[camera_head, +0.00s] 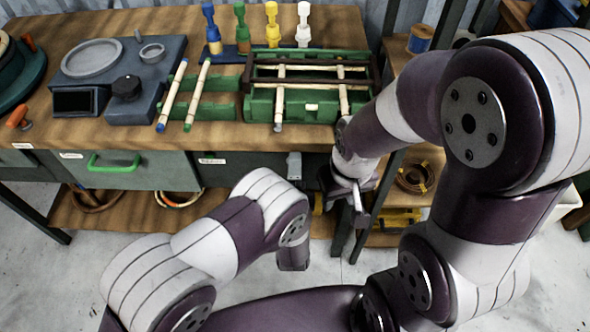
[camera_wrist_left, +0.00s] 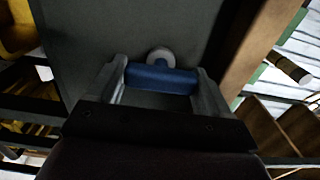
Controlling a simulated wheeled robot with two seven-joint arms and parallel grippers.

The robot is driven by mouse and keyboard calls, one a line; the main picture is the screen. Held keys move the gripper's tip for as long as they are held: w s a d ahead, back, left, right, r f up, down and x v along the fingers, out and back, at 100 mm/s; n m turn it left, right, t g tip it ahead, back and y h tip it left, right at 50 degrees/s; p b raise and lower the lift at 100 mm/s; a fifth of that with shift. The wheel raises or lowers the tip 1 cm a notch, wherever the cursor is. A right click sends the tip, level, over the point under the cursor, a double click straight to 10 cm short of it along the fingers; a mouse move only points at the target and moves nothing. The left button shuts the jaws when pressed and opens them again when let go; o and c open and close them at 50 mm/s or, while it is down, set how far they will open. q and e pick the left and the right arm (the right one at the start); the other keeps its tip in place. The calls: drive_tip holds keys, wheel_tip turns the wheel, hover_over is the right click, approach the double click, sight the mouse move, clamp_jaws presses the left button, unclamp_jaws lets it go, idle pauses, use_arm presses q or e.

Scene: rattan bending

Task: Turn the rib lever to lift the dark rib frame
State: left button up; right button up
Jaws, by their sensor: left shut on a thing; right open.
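The rib lever's blue bar (camera_wrist_left: 160,79) and pale round knob (camera_wrist_left: 161,57) show in the left wrist view against a dark grey panel. My left gripper (camera_wrist_left: 162,78) is shut on the blue bar, with one finger at each end. In the head view the left gripper and the lever cannot be made out; my own arm covers that area. The dark rib frame (camera_head: 310,83) lies across the green jig (camera_head: 262,105) on the bench, over two pale rattan pieces (camera_head: 279,97). My right gripper (camera_head: 346,201) is open and empty in front of the bench's front edge.
A grey hotplate unit (camera_head: 121,100) and two pale rods (camera_head: 197,95) lie on the bench (camera_head: 230,137) left of the jig. Drawers with a green handle (camera_head: 116,163) are below. Shelves stand at the right.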

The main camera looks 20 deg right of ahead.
idle(0.5)
use_arm(q)
drive_tip(key=o, duration=1)
drive_tip(key=shift+c, duration=0.2)
